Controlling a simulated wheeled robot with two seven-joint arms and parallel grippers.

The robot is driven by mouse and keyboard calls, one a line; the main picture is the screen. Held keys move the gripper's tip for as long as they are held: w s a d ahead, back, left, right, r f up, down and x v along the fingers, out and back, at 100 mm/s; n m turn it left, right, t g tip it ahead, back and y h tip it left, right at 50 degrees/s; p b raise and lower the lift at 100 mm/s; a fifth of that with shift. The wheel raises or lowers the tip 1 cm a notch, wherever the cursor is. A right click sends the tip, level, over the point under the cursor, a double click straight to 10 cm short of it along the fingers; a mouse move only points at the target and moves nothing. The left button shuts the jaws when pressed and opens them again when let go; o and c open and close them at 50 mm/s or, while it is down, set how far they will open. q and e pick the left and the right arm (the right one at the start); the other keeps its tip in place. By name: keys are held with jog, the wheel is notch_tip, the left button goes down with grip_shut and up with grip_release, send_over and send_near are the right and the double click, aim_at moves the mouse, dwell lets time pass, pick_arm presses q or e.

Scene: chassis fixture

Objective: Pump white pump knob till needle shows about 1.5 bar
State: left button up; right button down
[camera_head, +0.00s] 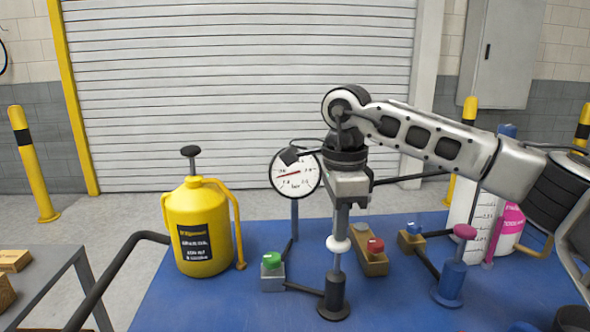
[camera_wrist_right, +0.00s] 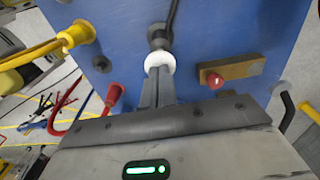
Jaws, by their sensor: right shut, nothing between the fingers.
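The white pump knob (camera_head: 338,244) sits on a grey rod above a dark round base (camera_head: 334,302) on the blue table. My right gripper (camera_head: 341,228) points straight down, shut and empty, with its fingertips at the top of the knob. In the right wrist view the knob (camera_wrist_right: 160,61) shows just beyond the closed fingers (camera_wrist_right: 158,82); whether they touch cannot be told for sure. The round gauge (camera_head: 296,174) stands behind, to the left. Its red needle points left and slightly down; the numbers are too small to read surely. My left gripper is not in view.
A green button box (camera_head: 272,270) stands left of the pump. A red button box (camera_head: 374,258) and a blue button box (camera_head: 411,240) stand right. A pink-topped blue pump (camera_head: 452,277) is farther right. A yellow canister (camera_head: 201,228) stands on the left of the blue table (camera_head: 220,305).

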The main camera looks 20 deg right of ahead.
aim_at(338, 247)
jog(key=shift+f+b, duration=0.65)
jog(key=shift+f, duration=0.3)
jog(key=shift+f+b, duration=0.85)
jog(key=shift+f, duration=0.55)
notch_tip(338, 247, up, 5)
jog(key=p, duration=0.4)
